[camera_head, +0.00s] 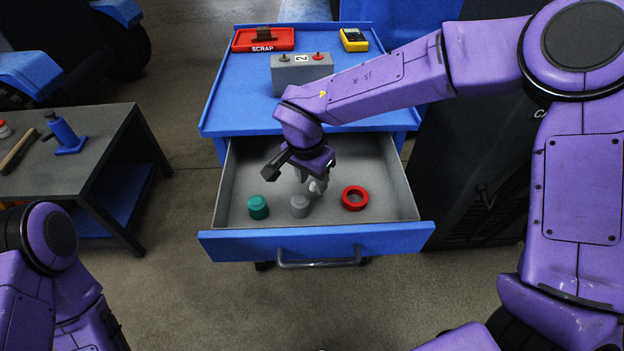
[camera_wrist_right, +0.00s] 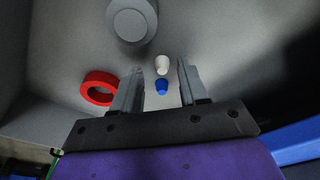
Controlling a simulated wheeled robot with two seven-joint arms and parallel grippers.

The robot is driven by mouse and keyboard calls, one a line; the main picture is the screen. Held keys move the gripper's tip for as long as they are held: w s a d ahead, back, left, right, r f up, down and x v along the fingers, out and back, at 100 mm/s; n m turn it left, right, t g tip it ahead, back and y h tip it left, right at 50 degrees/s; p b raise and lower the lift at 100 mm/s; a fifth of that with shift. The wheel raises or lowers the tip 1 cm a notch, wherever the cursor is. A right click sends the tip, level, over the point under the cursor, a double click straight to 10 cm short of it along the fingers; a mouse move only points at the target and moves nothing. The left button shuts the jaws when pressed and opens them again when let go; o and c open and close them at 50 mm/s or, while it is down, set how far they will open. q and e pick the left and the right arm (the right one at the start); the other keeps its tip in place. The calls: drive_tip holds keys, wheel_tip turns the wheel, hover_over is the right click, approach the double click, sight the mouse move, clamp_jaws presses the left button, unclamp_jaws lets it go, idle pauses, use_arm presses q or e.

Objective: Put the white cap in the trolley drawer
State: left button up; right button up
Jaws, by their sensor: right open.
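The white cap (camera_wrist_right: 162,64) shows in the right wrist view just past the fingertips, in line with the gap between them. It appears to be inside the open trolley drawer (camera_head: 240,165); the jaws do not close on it. In the head view it is mostly hidden by my gripper, and I cannot pick it out surely. My right gripper (camera_head: 298,178) is open, reaching down into the drawer; both fingers (camera_wrist_right: 157,80) show apart in the wrist view. My left gripper is out of view; only part of the left arm shows.
In the drawer are a teal weight (camera_head: 258,207), a grey weight (camera_head: 300,206), a red ring (camera_head: 355,198) and a small blue piece (camera_wrist_right: 161,87). The trolley top (camera_head: 235,100) holds a grey switch box (camera_head: 302,73), red scrap tray (camera_head: 264,39) and yellow meter (camera_head: 354,40). A workbench (camera_head: 100,150) stands left.

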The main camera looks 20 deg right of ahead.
wheel_tip(320, 180, up, 11)
drive_tip(key=s+a+p, duration=0.1)
drive_tip(key=shift+a+p, duration=0.2)
drive_tip(key=shift+p, duration=0.2)
drive_tip(key=shift+f, duration=0.1)
idle(0.7)
